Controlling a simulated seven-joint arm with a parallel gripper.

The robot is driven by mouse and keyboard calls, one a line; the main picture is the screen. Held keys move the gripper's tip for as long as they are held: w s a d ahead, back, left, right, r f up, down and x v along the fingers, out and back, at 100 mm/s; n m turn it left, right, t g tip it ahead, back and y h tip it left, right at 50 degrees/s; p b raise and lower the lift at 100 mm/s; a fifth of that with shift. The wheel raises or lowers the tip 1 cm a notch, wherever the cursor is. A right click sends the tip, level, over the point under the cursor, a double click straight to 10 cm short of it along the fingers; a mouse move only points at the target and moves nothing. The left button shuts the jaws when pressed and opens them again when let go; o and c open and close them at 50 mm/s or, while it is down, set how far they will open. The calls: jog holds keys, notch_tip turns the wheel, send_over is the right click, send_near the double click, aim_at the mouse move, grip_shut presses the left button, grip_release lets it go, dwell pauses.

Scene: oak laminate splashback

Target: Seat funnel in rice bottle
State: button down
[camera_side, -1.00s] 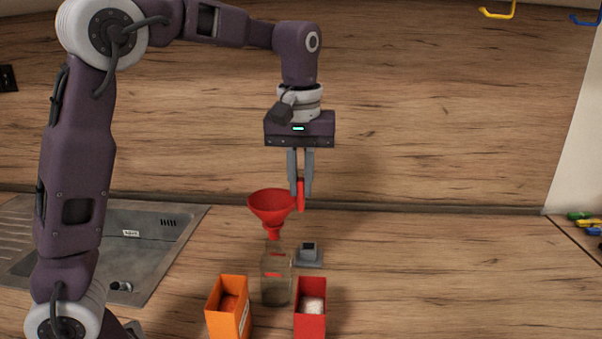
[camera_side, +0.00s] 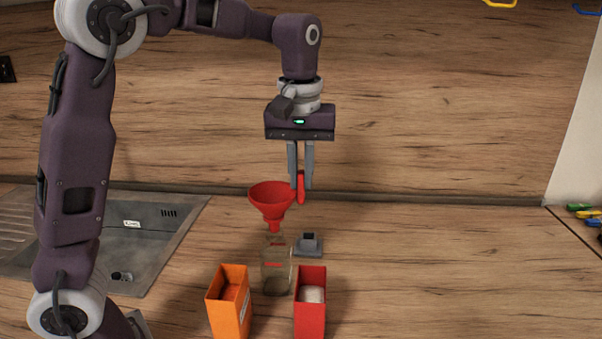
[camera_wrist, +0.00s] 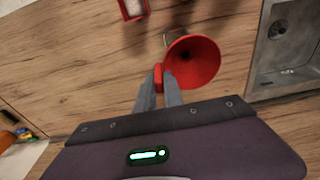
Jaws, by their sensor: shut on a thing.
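The red funnel (camera_side: 270,193) hangs upright, wide mouth up, its spout pointing down. My gripper (camera_side: 301,187) is shut on the red handle at the funnel's right side. The clear rice bottle (camera_side: 277,277) stands on the counter below, with a reddish mark on its side. The spout tip shows right at or just above the bottle's mouth; I cannot tell whether it has entered. In the wrist view the funnel (camera_wrist: 203,72) is beside my fingertips (camera_wrist: 159,84) and hides most of the bottle.
An orange box (camera_side: 229,303) and a red box (camera_side: 311,305) with white contents stand close in front of the bottle. A small grey object (camera_side: 308,245) lies behind it. A sink (camera_side: 140,235) is at left.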

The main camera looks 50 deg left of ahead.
jog(key=shift+f, duration=0.85)
jog(key=shift+f, duration=0.65)
jog(key=c, duration=1.4)
grip_release()
jog(key=shift+o, duration=0.2)
